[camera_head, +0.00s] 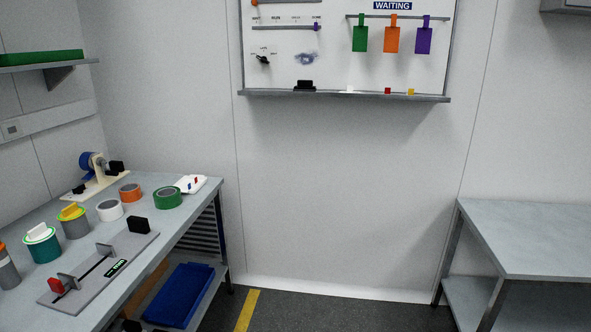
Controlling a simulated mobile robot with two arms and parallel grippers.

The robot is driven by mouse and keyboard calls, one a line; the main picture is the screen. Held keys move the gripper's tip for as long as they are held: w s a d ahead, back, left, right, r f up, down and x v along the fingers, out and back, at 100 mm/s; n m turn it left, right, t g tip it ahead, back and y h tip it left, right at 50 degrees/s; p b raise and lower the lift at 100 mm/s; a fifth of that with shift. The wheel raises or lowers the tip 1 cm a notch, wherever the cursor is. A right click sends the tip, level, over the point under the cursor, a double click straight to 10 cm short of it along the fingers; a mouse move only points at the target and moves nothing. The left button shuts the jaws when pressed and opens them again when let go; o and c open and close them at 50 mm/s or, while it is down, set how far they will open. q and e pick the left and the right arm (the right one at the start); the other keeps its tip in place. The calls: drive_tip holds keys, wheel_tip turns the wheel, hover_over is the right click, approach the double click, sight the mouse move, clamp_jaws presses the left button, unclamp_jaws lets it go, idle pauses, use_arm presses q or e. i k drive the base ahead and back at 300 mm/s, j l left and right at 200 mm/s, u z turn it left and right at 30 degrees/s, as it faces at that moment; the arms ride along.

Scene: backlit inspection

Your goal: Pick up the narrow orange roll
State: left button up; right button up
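An orange roll (130,193) lies flat on the left workbench (205,188), toward its back. It is ring-shaped with a dark opening in the middle. A white roll (109,211) lies in front of it to the left, and a green roll (167,198) lies to its right. It is the only orange roll I can make out. Neither of my grippers shows in the head view.
A tape dispenser (100,178) stands behind the rolls. Lidded canisters, one teal (41,245), stand at the left. A grey slide fixture (100,268) lies in front. A blue bin (180,294) sits below. The right table (535,240) is bare.

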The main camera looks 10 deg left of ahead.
sight(131, 193)
drive_tip(key=i+u, duration=0.25)
drive_tip(key=i, duration=0.3)
drive_tip(key=i+l+u, duration=0.3)
drive_tip(key=i, duration=0.2)
drive_tip(key=i+l+u, duration=0.25)
drive_tip(key=i, duration=0.3)
